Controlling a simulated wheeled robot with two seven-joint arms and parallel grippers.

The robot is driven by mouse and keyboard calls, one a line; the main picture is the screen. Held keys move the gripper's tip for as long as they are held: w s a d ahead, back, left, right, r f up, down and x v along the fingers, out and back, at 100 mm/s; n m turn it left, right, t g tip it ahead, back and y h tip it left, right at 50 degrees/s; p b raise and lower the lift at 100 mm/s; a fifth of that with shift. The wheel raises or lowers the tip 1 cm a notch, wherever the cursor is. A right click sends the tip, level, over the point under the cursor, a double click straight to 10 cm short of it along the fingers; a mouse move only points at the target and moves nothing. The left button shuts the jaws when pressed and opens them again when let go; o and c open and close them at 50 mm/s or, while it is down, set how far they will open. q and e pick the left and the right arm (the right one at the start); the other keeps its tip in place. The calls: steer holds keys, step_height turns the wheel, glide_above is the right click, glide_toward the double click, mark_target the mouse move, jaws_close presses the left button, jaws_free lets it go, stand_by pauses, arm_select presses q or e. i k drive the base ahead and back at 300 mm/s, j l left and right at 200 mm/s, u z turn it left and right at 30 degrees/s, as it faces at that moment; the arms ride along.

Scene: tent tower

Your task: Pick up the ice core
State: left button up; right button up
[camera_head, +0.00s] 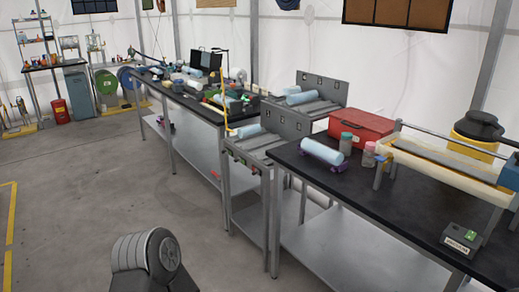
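A light blue cylinder, which looks like an ice core (322,152), lies near the left end of the black-topped table on the right. It rests on small purple supports, with a green-capped jar close to its right. Similar pale blue cylinders lie on the metal rack behind the table, one on the lower front level (251,131) and one higher at the back (300,97). I cannot tell from this view which one the task names. Neither of my grippers is in view; only a grey ribbed part of my own body shows at the bottom left.
The black table (400,213) also holds a red case (361,127), green- and pink-capped jars, a pale trough with a metal rail (443,170), and a small dark device (462,240). A cluttered long bench stands further back. The floor (75,185) at left is open.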

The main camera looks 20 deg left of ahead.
mark_target(334, 157)
steer(key=i+j+u, duration=0.2)
steer(key=i+u, duration=0.55)
steer(key=i, duration=0.2)
